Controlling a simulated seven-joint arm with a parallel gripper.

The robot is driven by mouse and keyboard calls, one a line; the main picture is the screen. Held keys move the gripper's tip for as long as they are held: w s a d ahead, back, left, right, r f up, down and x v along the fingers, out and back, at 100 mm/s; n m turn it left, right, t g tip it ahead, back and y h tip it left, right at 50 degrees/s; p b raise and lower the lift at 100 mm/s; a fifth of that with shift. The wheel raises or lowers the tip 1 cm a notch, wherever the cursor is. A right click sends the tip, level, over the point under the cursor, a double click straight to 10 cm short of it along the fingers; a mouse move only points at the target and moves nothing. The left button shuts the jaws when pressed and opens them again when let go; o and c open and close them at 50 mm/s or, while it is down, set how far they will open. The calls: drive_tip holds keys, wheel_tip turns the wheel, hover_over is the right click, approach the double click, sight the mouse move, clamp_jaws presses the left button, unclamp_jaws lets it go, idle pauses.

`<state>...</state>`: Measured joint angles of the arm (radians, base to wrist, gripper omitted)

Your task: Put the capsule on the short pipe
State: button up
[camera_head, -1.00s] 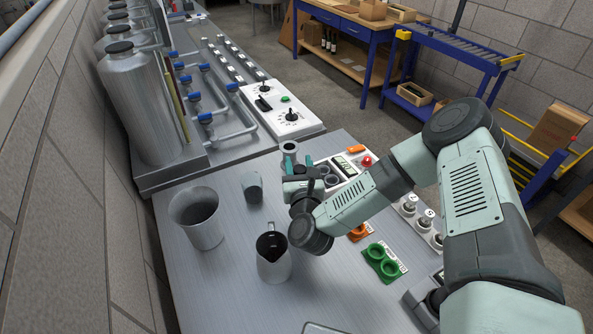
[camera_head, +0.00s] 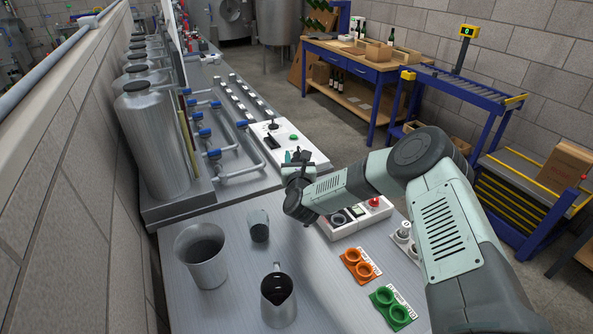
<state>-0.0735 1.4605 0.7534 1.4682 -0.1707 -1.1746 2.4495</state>
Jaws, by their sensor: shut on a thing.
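My gripper (camera_head: 296,160) is in the upper middle, beyond the dark grey cup and near the white control panel. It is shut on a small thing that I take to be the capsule. The jaws and wrist hide most of this thing, so its shape and tilt are unclear. I cannot make out with certainty which part is the short pipe.
On the steel table stand a large metal pail (camera_head: 202,262), a metal jug (camera_head: 278,302) and a dark grey cup (camera_head: 259,228). A white instrument box (camera_head: 344,231), orange rings (camera_head: 358,266) and green rings (camera_head: 391,308) lie right. The white control panel (camera_head: 300,150) is beyond.

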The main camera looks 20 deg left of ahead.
drive_tip(key=shift+f, duration=1.95)
drive_tip(key=shift+f, duration=0.15)
drive_tip(key=o, duration=0.6)
